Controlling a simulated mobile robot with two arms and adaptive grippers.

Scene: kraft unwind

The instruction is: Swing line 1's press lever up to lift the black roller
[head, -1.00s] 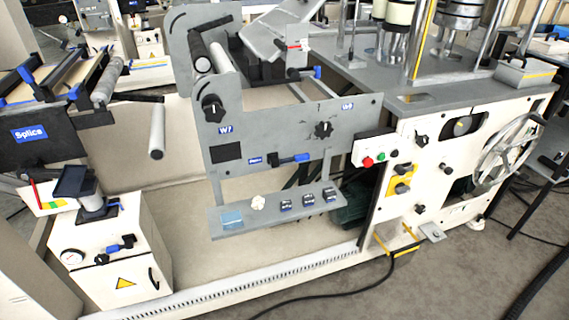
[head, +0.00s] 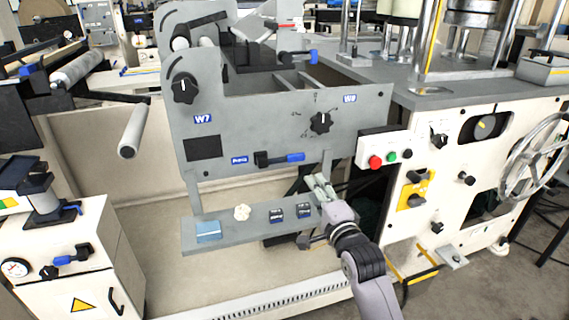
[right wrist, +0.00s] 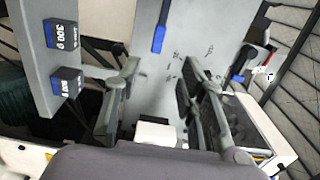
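The press lever (head: 280,158) has a black pivot and a blue handle. It lies about level on the grey W7/W8 panel (head: 262,118), beside a small blue label; its handle also shows in the right wrist view (right wrist: 159,39). My right gripper (head: 322,184) is below and right of the handle, apart from it. In the right wrist view the fingers are spread with nothing between them. My left gripper is out of view.
A shelf (head: 225,243) below the lever holds dark weights (head: 277,215), a blue pad (head: 208,231) and a crumpled white piece (head: 242,212). A button box (head: 383,148) with a red button stands right of the gripper. A black knob (head: 320,123) sits above it.

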